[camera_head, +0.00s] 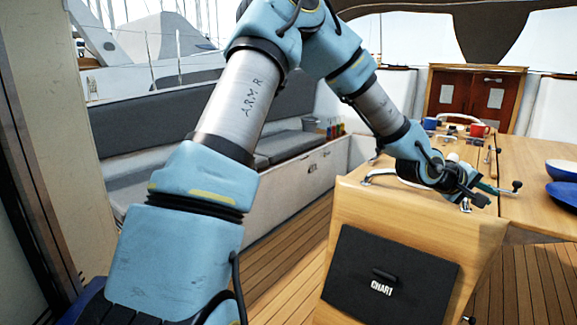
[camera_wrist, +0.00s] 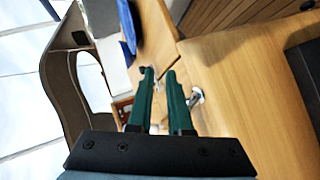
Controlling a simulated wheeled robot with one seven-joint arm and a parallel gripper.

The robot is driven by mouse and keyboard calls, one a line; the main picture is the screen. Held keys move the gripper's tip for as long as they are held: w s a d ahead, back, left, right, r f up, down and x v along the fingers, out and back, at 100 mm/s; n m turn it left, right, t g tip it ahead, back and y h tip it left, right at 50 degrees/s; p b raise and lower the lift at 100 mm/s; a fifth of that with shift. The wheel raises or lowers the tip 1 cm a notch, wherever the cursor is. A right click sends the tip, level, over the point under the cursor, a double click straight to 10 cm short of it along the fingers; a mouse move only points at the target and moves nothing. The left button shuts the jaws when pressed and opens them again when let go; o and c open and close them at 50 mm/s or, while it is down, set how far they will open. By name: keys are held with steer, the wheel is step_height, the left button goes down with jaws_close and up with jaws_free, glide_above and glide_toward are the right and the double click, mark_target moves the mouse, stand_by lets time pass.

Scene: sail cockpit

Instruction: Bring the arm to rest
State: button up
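My gripper (camera_head: 490,188) reaches out to the right, low over the top of the wooden cabinet at the near end of the table. In the wrist view its two green fingers (camera_wrist: 160,85) stand apart with a narrow gap, and nothing shows held between them. My blue and silver arm bends up and over across the head view, and hides part of the seating behind it. I cannot tell from these views whether the fingers touch anything.
The wooden table (camera_head: 535,160) holds a red mug (camera_head: 479,130) and blue dishes (camera_head: 564,194) at its right edge. A metal rail (camera_head: 381,175) rises from the cabinet top. A black panel marked CHART (camera_head: 388,265) is on the cabinet's near side. Open deck (camera_head: 285,270) lies left of it.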

steer(key=w+a+f+m+t+y, duration=0.1)
steer(key=w+a+f+y, duration=0.15)
steer(key=a, duration=0.75)
steer(key=w+a+f+y, duration=0.2)
steer(key=a+y, duration=0.1)
steer(key=a, duration=0.7)
steer(key=w+a+f+m+t+y, duration=0.1)
steer(key=w+a+f+y, duration=0.2)
steer(key=a, duration=0.6)
steer(key=s+a+g+y, duration=0.1)
steer(key=s+a, duration=0.3)
steer(key=a, duration=0.4)
steer(key=s+a+g+y, duration=0.1)
steer(key=s+a+y, duration=0.1)
steer(key=a, duration=0.6)
steer(key=s+a+r+g+y, duration=0.1)
steer(key=s+a, duration=0.4)
steer(key=a, duration=0.3)
steer(key=shift+s+n, duration=0.3)
steer(key=shift+n, duration=0.1)
